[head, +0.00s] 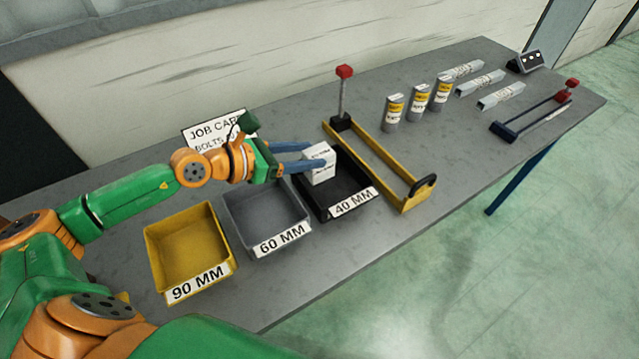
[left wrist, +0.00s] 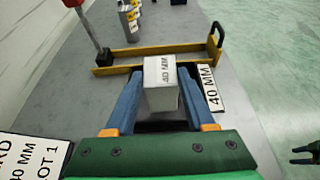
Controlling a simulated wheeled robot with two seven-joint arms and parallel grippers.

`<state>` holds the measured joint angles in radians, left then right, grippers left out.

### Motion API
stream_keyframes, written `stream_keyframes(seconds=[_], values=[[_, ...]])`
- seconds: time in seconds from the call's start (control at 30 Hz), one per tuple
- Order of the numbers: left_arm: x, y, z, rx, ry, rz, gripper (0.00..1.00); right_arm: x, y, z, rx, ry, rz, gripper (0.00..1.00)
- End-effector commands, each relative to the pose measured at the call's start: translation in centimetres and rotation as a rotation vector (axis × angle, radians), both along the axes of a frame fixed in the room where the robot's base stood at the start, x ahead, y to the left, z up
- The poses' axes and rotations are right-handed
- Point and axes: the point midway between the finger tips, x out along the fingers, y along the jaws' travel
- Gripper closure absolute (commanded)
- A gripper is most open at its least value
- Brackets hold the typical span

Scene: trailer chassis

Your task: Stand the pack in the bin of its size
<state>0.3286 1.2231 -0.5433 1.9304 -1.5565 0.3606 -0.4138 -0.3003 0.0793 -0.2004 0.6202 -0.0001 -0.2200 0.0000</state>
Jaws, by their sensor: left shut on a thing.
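The pack is a small white box (head: 319,163) with black print. In the left wrist view the pack (left wrist: 161,84) shows a label reading 40 MM. My left gripper (head: 308,165) is shut on the pack, with its blue fingers on either side. It holds the pack at the black 40 MM bin (head: 365,190); whether the pack touches the bin floor cannot be told. The grey 60 MM bin (head: 236,212) and the yellow 90 MM bin (head: 156,250) stand to the left and look empty. My right gripper is not in the head view.
A yellow frame with a red-knobbed lever (head: 405,203) stands just right of the black bin. Several cans (head: 393,108) and grey boxes (head: 500,95) stand further right. A job card (head: 205,133) stands behind the bins. A blue clamp-like tool (head: 520,120) lies near the far right.

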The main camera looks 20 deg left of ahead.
Motion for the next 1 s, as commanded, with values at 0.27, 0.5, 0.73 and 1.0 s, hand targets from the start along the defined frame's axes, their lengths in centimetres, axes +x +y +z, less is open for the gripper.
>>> stream_keyframes(seconds=[0.27, 0.5, 0.73, 1.0], values=[[0.0, -0.1, -5.9, -0.004, 0.001, 0.001, 1.00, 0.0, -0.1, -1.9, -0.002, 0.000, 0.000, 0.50], [0.0, -0.1, -6.3, -0.001, -0.003, -0.002, 1.00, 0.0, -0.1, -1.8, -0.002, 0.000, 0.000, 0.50], [0.0, -0.1, -6.7, -0.001, -0.001, -0.003, 0.35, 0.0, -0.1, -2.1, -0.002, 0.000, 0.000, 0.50], [0.0, -0.1, -6.7, -0.001, -0.001, -0.003, 0.16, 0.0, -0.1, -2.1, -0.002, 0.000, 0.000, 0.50]])
